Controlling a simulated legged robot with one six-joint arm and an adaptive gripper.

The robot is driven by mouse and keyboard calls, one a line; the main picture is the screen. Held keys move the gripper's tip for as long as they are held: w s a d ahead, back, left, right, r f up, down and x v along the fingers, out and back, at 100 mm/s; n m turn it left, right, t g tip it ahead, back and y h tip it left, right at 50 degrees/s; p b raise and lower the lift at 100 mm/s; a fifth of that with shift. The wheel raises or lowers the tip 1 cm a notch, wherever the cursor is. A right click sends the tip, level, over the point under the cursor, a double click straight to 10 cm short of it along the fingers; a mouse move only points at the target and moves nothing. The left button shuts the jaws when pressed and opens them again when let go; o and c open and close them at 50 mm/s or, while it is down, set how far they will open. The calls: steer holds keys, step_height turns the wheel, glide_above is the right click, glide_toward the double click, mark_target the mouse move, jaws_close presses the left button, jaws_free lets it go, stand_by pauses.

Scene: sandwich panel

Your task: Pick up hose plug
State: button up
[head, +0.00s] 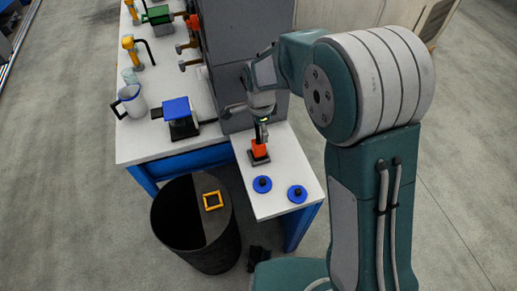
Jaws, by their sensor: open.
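My gripper (262,116) hangs over the white side shelf (258,191), pointing down. It is small in the view, and I read it as open. An orange-red piece on a dark square base (259,151) stands right below it. I cannot tell whether the fingers touch that piece or sit around it. Two blue discs with dark knobs, one at the left (262,184) and one at the right (297,194), lie on the shelf nearer the front. I cannot tell for sure which piece is the hose plug.
A tall grey panel (233,65) rises behind the shelf. A black bin (200,238) with a yellow square frame (213,201) stands below.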

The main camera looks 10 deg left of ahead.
mark_target(258, 142)
steer(key=f, duration=0.9)
steer(key=shift+a+f, duration=0.2)
steer(key=shift+f, duration=0.15)
steer(key=c, duration=1.3)
